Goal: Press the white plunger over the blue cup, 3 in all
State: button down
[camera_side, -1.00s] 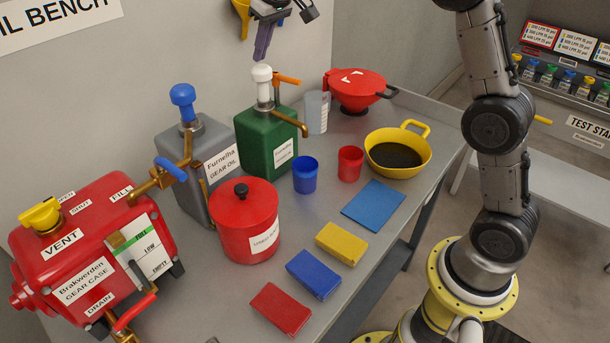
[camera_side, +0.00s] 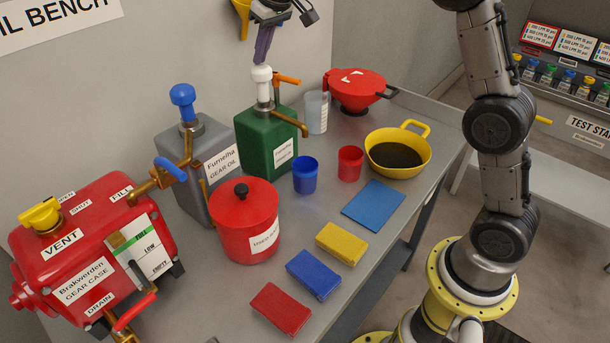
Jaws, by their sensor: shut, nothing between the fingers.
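The white plunger (camera_side: 262,75) stands raised on top of the green gear oil can (camera_side: 267,142). The can's brass spout (camera_side: 290,119) points right, with its tip above the blue cup (camera_side: 305,177). The cup stands upright on the bench; its inside is too small to read. My gripper (camera_side: 261,58) is shut and empty, pointing down right over the plunger head. Its fingertips are at or just above the top of the head; I cannot tell whether they touch.
An orange lever (camera_side: 286,80) sticks out beside the plunger. A grey can with a blue plunger (camera_side: 182,95) stands to the left. A red cup (camera_side: 350,163), clear beaker (camera_side: 316,112) and yellow pan (camera_side: 398,152) stand to the right. A red lidded pot (camera_side: 245,225) is in front.

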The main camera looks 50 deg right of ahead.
aim_at(263, 67)
jog(key=shift+f, duration=1.9)
jog(key=shift+r, duration=2.35)
jog(key=shift+f, duration=2.35)
jog(key=shift+r, duration=2.35)
